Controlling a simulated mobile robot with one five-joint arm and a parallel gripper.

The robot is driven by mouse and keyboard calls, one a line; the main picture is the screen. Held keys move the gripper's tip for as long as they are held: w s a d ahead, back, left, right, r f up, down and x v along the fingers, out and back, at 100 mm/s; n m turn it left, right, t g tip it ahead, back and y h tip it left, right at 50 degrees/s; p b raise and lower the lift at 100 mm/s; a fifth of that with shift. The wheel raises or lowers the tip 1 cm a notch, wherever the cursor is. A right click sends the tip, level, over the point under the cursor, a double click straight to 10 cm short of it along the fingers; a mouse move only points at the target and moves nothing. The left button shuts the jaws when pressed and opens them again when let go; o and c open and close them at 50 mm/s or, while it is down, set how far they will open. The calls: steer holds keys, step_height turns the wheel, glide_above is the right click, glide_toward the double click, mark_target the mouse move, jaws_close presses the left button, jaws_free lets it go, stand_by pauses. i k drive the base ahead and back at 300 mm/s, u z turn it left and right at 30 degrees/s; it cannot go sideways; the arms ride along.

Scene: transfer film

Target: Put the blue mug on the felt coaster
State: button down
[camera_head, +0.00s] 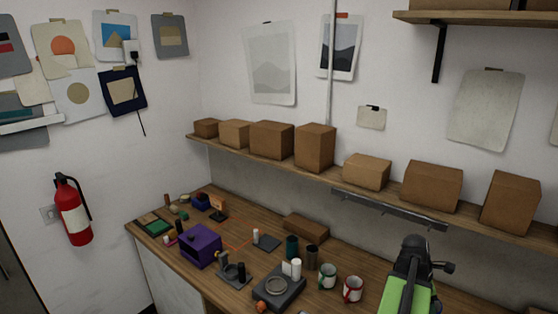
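I cannot make out the blue mug with certainty. A small dark blue object (201,202) lies at the far left of the wooden workbench; its shape is too small to tell. A dark teal cup (292,247) stands upright near the middle of the bench. A flat dark grey square (268,243) lies on the bench left of the teal cup; I cannot tell whether it is the felt coaster. My arm, black and green, rises at the lower right, right of the mugs. Its dark end (418,252) is above the bench; the fingers are not clear, and I see nothing held.
A white mug with green trim (328,280) and one with red trim (352,292) stand between the teal cup and my arm. A dark device with a round top (279,296) and a purple box (199,251) crowd the front edge. A shelf of cardboard boxes overhangs the bench's back.

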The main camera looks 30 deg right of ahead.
mark_target(156, 228)
steer(key=u, duration=0.25)
steer(key=i, duration=1.75)
steer(key=u, duration=0.65)
steer(key=i, duration=2.05)
steer(key=u, duration=0.25)
